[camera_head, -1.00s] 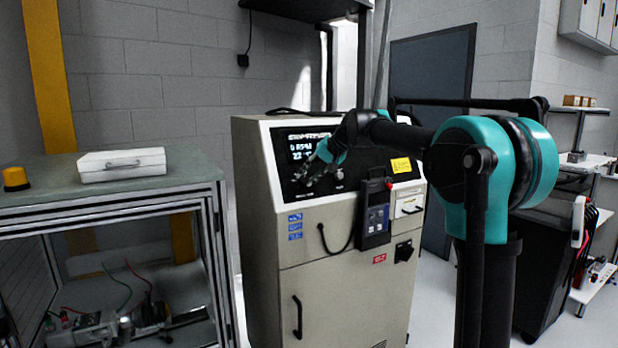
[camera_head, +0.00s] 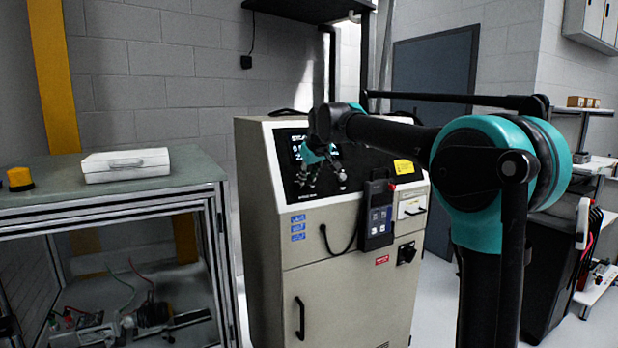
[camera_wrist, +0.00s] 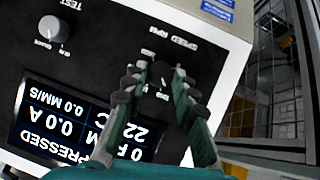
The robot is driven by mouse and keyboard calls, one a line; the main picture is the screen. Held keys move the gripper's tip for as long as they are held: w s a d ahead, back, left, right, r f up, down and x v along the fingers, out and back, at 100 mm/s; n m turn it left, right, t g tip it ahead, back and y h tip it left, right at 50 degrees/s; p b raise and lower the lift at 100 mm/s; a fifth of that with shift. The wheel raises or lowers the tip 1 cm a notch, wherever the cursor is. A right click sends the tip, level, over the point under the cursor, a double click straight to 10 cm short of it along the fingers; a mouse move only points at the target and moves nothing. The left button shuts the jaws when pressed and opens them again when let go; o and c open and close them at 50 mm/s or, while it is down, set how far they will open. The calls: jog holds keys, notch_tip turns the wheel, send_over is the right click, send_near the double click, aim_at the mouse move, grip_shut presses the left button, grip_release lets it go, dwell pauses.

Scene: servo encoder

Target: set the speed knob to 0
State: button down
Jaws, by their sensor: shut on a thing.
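The speed knob (camera_wrist: 161,72) is a dark round knob under the upside-down "SPEED RPM" label in the wrist view. My gripper (camera_wrist: 160,76) has one finger on each side of it and is shut on it. The fingers hide part of its rim and scale, and I cannot read its setting. In the head view my gripper (camera_head: 311,180) is at the lower left of the cabinet's black panel, covering the knob. The display (camera_wrist: 75,130) shows 0 RPM, 22 C, 0.0 A, 0.0 MM/S and "PRESSED".
A pale TEST knob (camera_wrist: 54,29) sits beside the speed knob. A handheld pendant (camera_head: 377,213) hangs on the beige cabinet (camera_head: 345,290), near a red button (camera_head: 391,187). A bench (camera_head: 40,200) with a white case (camera_head: 126,165) stands left.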

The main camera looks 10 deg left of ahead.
jog(key=n, duration=0.1)
jog(key=n+t, duration=0.1)
jog(key=n+h, duration=0.1)
jog(key=shift+s+a+f+n+t, duration=0.15)
jog(key=shift+s+f+n+t, duration=0.05)
jog(key=shift+s+n+t, duration=0.1)
jog(key=n+t+h, duration=0.1)
jog(key=n+t, duration=0.1)
jog(key=n, duration=0.1)
jog(key=shift+s+f+n, duration=0.1)
jog(key=shift+f+n, duration=0.05)
jog(key=shift+n, duration=0.15)
jog(key=n+t, duration=0.2)
jog(key=n, duration=0.2)
jog(key=shift+f, duration=0.2)
jog(key=shift+s+f+n+t+y, duration=0.1)
jog(key=shift+n+t+y, duration=0.25)
jog(key=shift+n, duration=0.7)
jog(key=shift+f+n+t+y, duration=0.15)
jog(key=shift+n+t, duration=0.3)
jog(key=shift+n, duration=0.6)
jog(key=shift+r, duration=0.1)
jog(key=c, duration=1.2)
grip_release()
jog(key=v, duration=1.2)
